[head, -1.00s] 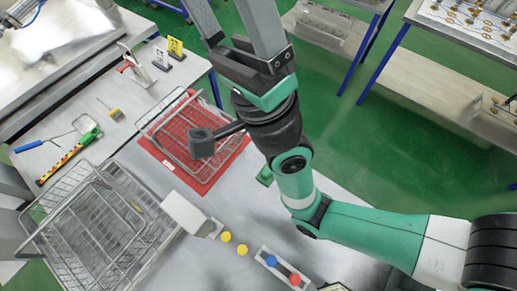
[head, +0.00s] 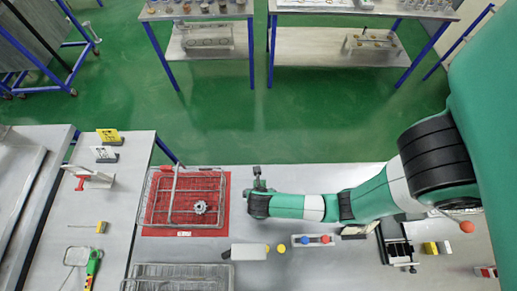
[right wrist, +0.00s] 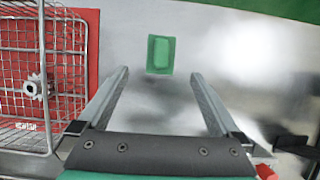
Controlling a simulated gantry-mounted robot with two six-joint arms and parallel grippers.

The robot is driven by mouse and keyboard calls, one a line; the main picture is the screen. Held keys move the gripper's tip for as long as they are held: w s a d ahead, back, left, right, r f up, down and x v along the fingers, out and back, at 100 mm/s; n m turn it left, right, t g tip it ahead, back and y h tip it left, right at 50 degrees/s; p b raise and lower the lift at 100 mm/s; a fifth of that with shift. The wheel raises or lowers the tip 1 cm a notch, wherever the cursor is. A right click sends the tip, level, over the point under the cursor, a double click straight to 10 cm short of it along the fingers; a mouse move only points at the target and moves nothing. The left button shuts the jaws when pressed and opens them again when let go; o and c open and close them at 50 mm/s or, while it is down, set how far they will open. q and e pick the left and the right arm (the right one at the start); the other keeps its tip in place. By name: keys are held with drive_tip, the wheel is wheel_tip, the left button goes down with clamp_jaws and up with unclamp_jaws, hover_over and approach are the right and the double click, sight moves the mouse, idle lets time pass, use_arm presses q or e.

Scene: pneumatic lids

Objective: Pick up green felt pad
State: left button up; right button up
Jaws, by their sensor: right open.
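The green felt pad (right wrist: 161,54) lies flat on the grey table in the right wrist view. It is a small rounded rectangle with a paler centre. My right gripper (right wrist: 160,75) is open, with its two fingers on either side below the pad in the picture and nothing between them. In the head view my right arm's end (head: 258,190) is just right of the red mat, and I cannot make out the pad or the fingers there. My left gripper is not in view.
A wire basket (head: 183,176) with a gear (head: 200,207) stands on the red mat (head: 180,232), left of the pad. Yellow, blue and red buttons and a switch box (head: 314,241) are nearer. Bare table surrounds the pad.

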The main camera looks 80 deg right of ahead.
drive_tip(key=x, duration=0.5)
drive_tip(key=shift+b, duration=0.35)
drive_tip(key=x, duration=0.2)
drive_tip(key=b+x, duration=0.1)
drive_tip(key=x, duration=0.2)
drive_tip(key=shift+s+d+r, duration=0.1)
drive_tip(key=shift+d, duration=0.15)
drive_tip(key=shift+c, duration=0.2)
drive_tip(key=shift+r, duration=0.1)
drive_tip(key=c, duration=1.4)
